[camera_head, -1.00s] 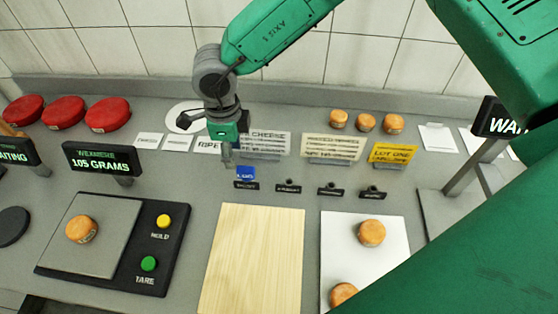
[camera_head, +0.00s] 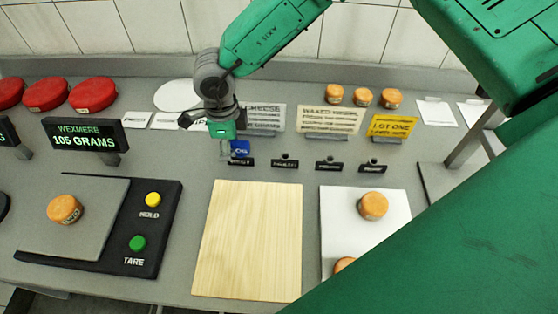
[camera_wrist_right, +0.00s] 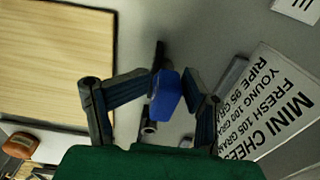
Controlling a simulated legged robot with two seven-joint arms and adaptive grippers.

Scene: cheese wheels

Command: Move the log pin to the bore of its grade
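The log pin (camera_head: 240,148) has a blue head with white lettering and stands at the leftmost of several small black bore blocks (camera_head: 241,162). The block labels are too small to read. My right gripper (camera_head: 224,148) is low beside the pin in the head view. In the wrist view the blue pin head (camera_wrist_right: 165,96) lies between the two fingers (camera_wrist_right: 168,82), which are apart, with a narrow gap showing on the right. The scale display (camera_head: 84,134) reads WEXMERE 105 GRAMS. A cheese (camera_head: 65,209) rests on the scale plate (camera_head: 100,190). My left gripper is out of view.
Other bore blocks (camera_head: 285,162) stand to the right. The mini cheese sign (camera_wrist_right: 265,105) gives fresh 105, young 100 and ripe 95. A wooden board (camera_head: 248,240) lies empty in front. Cheeses (camera_head: 373,206) are on a white board; red wheels (camera_head: 93,94) stand back left.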

